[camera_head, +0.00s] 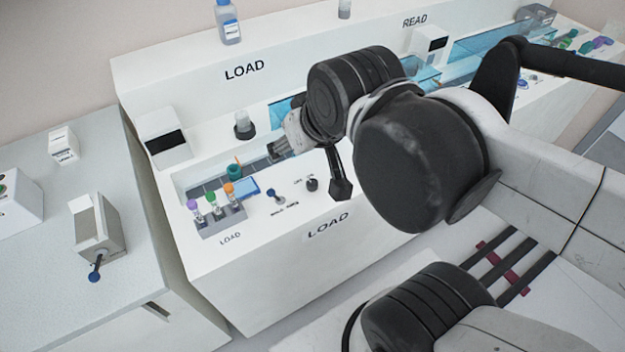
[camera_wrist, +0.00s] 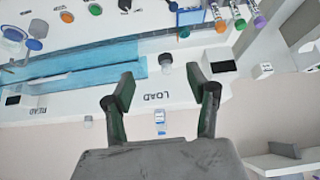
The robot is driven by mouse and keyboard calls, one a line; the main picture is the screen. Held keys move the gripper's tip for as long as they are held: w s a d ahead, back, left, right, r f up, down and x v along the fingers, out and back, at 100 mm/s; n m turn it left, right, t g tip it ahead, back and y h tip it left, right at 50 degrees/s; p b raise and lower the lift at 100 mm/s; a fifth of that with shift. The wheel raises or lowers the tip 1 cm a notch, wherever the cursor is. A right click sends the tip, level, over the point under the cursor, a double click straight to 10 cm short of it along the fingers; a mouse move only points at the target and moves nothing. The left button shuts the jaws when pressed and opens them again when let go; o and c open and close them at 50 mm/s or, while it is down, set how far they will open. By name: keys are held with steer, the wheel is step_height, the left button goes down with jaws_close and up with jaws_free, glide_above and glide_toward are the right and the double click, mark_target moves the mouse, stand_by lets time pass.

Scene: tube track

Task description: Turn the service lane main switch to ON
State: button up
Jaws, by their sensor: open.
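A grey-white box (camera_head: 97,226) with a blue-tipped lever (camera_head: 95,270) stands on the left table; the lever points down toward the front. I cannot read a label on it, so I cannot tell if it is the service lane main switch. On the LOAD bench are another blue-tipped lever (camera_head: 273,193) and a black knob (camera_head: 311,184), with small lettering too blurred to read. My gripper (camera_wrist: 160,72) is open and empty, fingers apart. In the head view it hangs over the LOAD bench, well right of the left table and apart from both levers.
A vial rack (camera_head: 222,222) with purple, green and orange caps stands at the LOAD bench's front left. A black-fronted box (camera_head: 164,138) and a dark-based jar (camera_head: 243,126) stand behind. A white box (camera_head: 17,203) with buttons is at far left. A gap separates table and bench.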

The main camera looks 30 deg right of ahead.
steer(key=shift+c, duration=0.9)
steer(key=n+g, duration=0.2)
steer(key=g, duration=0.5)
glide_toward(312, 182)
step_height(312, 182, down, 10)
steer(key=b, duration=0.3)
steer(key=shift+w+r+b, duration=0.1)
steer(key=shift+w+b, duration=0.1)
steer(key=shift+b, duration=0.15)
jaws_close()
